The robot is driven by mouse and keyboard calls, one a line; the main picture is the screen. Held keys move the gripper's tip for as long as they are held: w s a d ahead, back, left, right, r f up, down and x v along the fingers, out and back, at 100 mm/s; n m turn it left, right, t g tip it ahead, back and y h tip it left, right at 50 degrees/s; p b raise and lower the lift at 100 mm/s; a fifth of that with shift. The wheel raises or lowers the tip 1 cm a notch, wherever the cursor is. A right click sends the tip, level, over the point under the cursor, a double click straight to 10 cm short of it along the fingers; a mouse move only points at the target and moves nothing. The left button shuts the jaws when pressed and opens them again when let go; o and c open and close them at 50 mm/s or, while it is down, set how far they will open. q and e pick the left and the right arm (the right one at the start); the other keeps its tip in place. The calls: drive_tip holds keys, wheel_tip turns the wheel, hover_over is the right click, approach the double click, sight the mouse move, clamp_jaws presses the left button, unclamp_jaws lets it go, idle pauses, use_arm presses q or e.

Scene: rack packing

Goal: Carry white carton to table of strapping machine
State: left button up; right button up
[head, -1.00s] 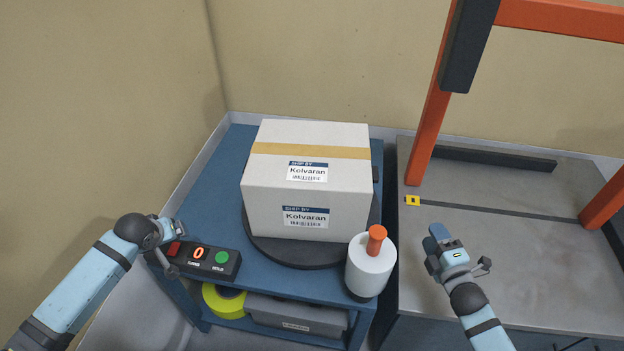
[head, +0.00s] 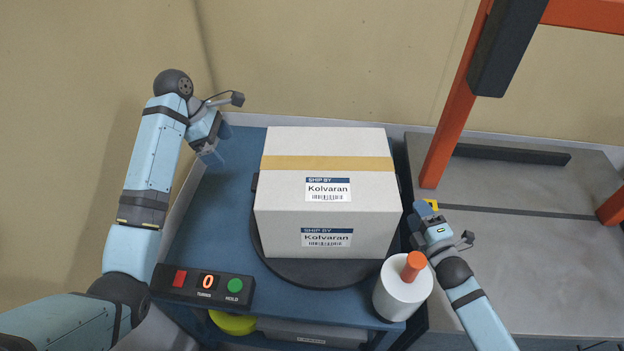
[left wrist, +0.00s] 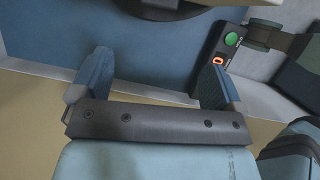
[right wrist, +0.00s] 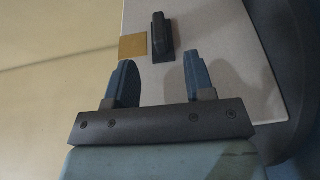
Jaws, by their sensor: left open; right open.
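The white carton (head: 328,222) sits upright on a dark round turntable (head: 300,272) on the blue table. It has a tan tape strip across its top and Kolvaran labels on top and front. My left gripper (head: 213,158) is open and empty, beyond the table's left side and apart from the carton. My right gripper (head: 424,209) is open and empty, close to the carton's right side. In the right wrist view its open fingers (right wrist: 158,85) point at the carton's side (right wrist: 210,50), where a dark handle (right wrist: 161,35) sticks out. The grey strapping machine table (head: 520,262) stands at the right.
An orange frame (head: 457,110) with a dark block (head: 510,45) rises over the machine table. A white roll with an orange knob (head: 403,290) stands at the front right of the blue table. A control box (head: 203,285) reading 0 sits front left.

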sight(253, 180)
use_arm(q)
drive_tip(key=shift+w+d+r, duration=0.2)
drive_tip(key=shift+d+r, duration=0.1)
drive_tip(key=shift+d, duration=0.15)
use_arm(e)
drive_tip(key=shift+w+a, duration=0.2)
drive_tip(key=shift+a, duration=0.1)
use_arm(q)
drive_tip(key=shift+f, duration=0.1)
drive_tip(key=x, duration=1.3)
drive_tip(key=shift+d+f, duration=0.25)
drive_tip(key=shift+f, duration=0.05)
use_arm(e)
drive_tip(key=x, duration=0.7)
drive_tip(key=shift+w, duration=0.25)
